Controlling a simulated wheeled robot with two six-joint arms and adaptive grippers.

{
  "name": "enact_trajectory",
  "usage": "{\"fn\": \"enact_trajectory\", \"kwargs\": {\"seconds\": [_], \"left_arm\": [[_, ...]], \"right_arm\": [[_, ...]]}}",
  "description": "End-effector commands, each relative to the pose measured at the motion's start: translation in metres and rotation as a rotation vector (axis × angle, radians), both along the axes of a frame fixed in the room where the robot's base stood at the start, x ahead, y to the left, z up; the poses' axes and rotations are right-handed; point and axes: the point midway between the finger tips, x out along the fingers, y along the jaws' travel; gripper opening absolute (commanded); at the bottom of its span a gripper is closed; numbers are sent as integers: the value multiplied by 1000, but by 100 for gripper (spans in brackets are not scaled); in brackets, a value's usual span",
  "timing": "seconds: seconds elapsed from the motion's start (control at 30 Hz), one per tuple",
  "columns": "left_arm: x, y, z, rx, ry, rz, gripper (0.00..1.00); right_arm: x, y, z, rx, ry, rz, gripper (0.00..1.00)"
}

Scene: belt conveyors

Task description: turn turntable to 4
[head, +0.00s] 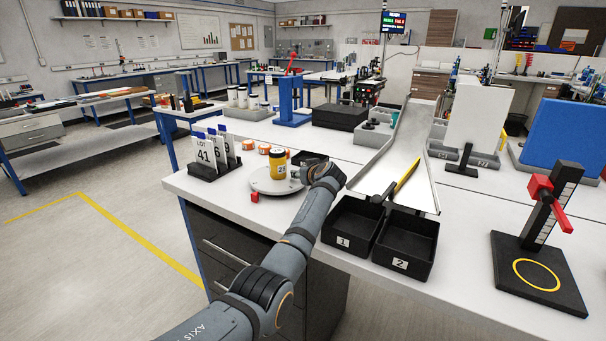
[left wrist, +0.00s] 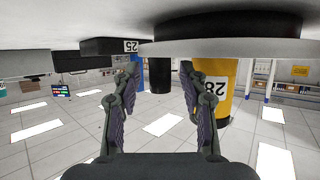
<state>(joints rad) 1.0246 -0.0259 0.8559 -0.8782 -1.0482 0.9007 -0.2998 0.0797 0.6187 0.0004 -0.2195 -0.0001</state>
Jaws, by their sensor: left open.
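The turntable (head: 263,187) is a low round grey disc near the left end of the white table. A yellow can (head: 282,168) with a dark top and a number label stands on it. In the left wrist view, which is upside down, the turntable's rim (left wrist: 265,47) spans the top and the can (left wrist: 228,75) shows the label 28. My left gripper (head: 298,174) is at the turntable's right side, small and partly hidden by its wrist. In the wrist view its fingers (left wrist: 160,95) are apart, the right one overlapping the can. My right gripper is out of view. No position marks are readable.
Black bins 1 (head: 345,241) and 2 (head: 402,263) sit at the table's front edge, right of my arm. A chute (head: 392,160) is behind them.

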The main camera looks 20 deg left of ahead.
Motion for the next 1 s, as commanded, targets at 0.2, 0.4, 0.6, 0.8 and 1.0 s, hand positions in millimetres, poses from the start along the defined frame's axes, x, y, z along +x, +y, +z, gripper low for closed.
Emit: {"fn": "enact_trajectory", "kwargs": {"seconds": [0.2, 0.4, 0.6, 0.8, 1.0], "left_arm": [[1, 0, 40, 0, -7, 0, 43], [0, 0, 81, 0, -5, -1, 43], [0, 0, 98, -1, -1, 0, 43], [0, 0, 99, 0, 0, 0, 43], [0, -1, 99, 0, 0, -1, 21]], "right_arm": [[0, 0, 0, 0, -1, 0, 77], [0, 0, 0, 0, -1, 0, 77], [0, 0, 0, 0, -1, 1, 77], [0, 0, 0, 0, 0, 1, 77], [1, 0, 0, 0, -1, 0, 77]]}}
